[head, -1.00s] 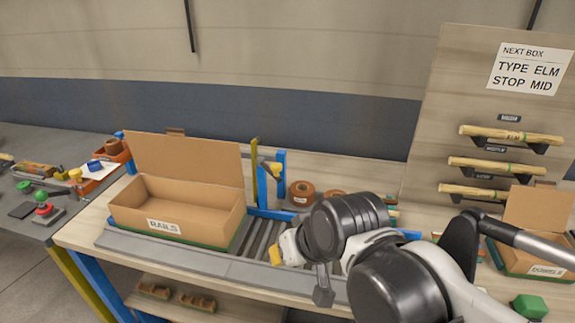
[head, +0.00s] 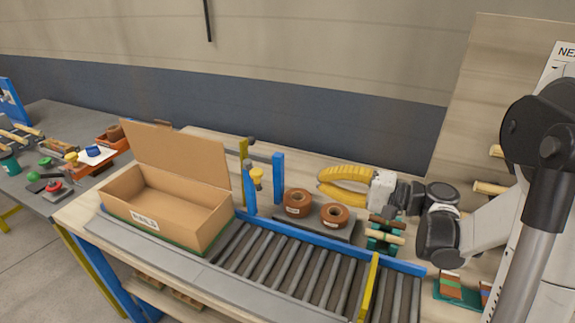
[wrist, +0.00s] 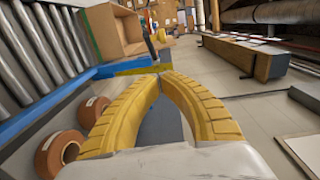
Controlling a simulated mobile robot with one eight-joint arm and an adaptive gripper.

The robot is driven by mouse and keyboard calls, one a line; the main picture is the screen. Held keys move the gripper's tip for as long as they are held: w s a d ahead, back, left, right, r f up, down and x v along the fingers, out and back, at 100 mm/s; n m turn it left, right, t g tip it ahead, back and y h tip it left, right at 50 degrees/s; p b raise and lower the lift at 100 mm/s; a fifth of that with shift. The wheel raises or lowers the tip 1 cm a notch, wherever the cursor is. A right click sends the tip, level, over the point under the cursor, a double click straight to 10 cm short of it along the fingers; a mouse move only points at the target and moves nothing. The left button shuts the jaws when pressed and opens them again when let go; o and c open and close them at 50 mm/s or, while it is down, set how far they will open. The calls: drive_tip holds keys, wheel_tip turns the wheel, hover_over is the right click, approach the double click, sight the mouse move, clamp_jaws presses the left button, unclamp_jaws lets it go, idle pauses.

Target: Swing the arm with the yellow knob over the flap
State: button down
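The cardboard box (head: 165,212) labelled RAILS stands at the left end of the roller conveyor. Its flap (head: 178,155) stands up along the back side. The yellow knob (head: 257,178) hangs by the blue posts just right of the box, and its arm is small and partly hidden. My gripper (head: 321,181) has yellow ribbed fingers and points left, behind the brown rolls and to the right of the knob, clear of it. In the wrist view the fingertips (wrist: 162,77) meet with nothing between them. The box (wrist: 116,37) shows ahead at upper left.
Two brown rolls (head: 298,202) sit on a dark tray behind the blue conveyor rail (head: 330,243). A yellow bar (head: 369,287) crosses the rollers (head: 290,258) at right. A green stand with wooden pieces (head: 384,235) is below my wrist. Bench behind the posts looks clear.

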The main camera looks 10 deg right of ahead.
sight(253, 171)
drive_tip(key=shift+d+r+y, duration=0.1)
drive_tip(key=shift+d+y, duration=0.2)
drive_tip(key=shift+d, duration=0.25)
drive_tip(key=shift+a, duration=0.1)
drive_tip(key=s+a+b+x, duration=0.1)
drive_tip(key=s+b+x, duration=0.1)
drive_tip(key=x, duration=1)
drive_tip(key=shift+a+b, duration=0.6)
drive_tip(key=shift+b, duration=0.3)
drive_tip(key=shift+a+r+t, duration=0.1)
drive_tip(key=shift+t, duration=0.2)
drive_tip(key=shift+s+a+m, duration=0.15)
drive_tip(key=shift+a+m, duration=0.05)
drive_tip(key=shift+m, duration=0.1)
